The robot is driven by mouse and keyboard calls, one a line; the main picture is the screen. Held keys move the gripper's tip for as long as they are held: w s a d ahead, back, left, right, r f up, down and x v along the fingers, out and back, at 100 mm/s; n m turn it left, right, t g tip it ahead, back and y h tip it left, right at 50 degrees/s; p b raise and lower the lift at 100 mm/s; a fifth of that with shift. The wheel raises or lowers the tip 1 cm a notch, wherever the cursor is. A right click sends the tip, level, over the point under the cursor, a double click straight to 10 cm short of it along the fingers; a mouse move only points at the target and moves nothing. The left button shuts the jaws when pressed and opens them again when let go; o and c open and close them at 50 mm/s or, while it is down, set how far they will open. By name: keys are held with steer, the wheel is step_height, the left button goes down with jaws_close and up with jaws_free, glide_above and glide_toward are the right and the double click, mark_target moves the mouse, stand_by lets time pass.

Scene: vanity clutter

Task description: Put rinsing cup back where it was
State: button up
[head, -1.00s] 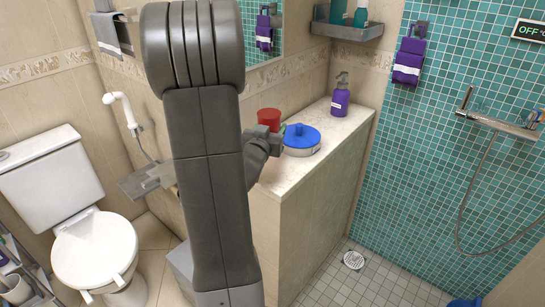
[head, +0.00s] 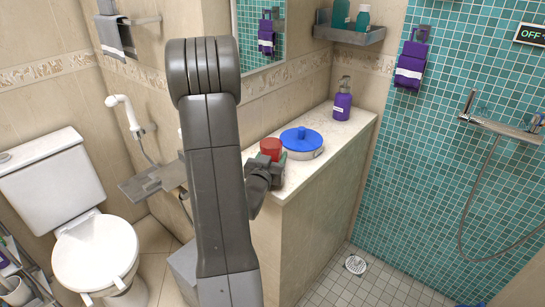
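A red cup (head: 270,147), which looks like the rinsing cup, is upright at the near left end of the pale counter (head: 334,143). My gripper (head: 270,158) is at the cup's lower part and appears shut on it; the arm partly hides the fingers. The cup's base is hidden, so I cannot tell whether it touches the counter. A round pale container with a blue lid (head: 301,136) stands just right of the cup.
A purple pump bottle (head: 342,101) stands at the counter's far end, below a grey wall shelf (head: 349,34) with teal bottles. The counter between it and the blue-lidded container is clear. A toilet (head: 94,250) stands at left.

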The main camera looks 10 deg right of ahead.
steer(key=shift+f, duration=0.1)
steer(key=o, duration=1)
steer(key=shift+r, duration=0.2)
steer(key=b+v, duration=0.2)
steer(key=v, duration=1)
steer(key=shift+w, duration=0.1)
steer(key=p+x, duration=0.1)
steer(key=x, duration=1.1)
steer(key=shift+f+p, duration=0.2)
steer(key=shift+p, duration=0.15)
steer(key=shift+r, duration=0.55)
